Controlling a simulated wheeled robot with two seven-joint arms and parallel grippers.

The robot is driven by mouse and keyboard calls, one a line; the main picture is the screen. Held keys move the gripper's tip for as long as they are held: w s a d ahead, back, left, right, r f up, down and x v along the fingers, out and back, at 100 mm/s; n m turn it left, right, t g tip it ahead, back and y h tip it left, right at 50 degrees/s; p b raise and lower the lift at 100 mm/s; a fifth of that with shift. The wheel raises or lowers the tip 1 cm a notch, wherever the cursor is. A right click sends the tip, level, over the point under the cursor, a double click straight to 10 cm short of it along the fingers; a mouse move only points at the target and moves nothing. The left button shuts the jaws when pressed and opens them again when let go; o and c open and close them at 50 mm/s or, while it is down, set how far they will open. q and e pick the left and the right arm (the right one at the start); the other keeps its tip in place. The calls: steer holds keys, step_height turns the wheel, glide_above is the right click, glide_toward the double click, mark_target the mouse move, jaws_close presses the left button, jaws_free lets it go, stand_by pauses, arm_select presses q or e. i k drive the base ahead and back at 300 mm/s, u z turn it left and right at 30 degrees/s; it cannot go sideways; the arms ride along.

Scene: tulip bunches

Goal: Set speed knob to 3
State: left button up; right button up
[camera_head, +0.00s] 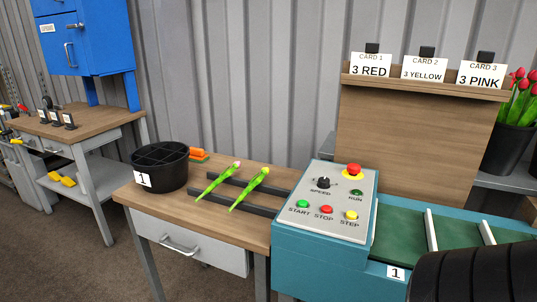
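The speed knob (323,183) is a small black knob at the upper left of the sloped grey control panel (345,222), above the label SPEED. Its pointer and scale marks are too small to read, so I cannot tell its setting. The panel sits on the near-left end of the teal conveyor (318,263). Around the knob are a red mushroom button (354,170), a green RUN lamp (357,192), and green START (302,204), red STOP (327,209) and yellow STEP (351,215) buttons. Neither gripper is in view.
Left of the panel, a wooden table (150,193) holds a black bucket (160,168) and two green-stemmed tulips (249,190) on dark rails. A dark ribbed shape (475,275) covers the lower right. A board with three cards (420,130) stands behind the conveyor.

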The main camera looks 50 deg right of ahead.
mark_target(323, 182)
steer(key=i, duration=0.95)
steer(key=z, duration=3.2)
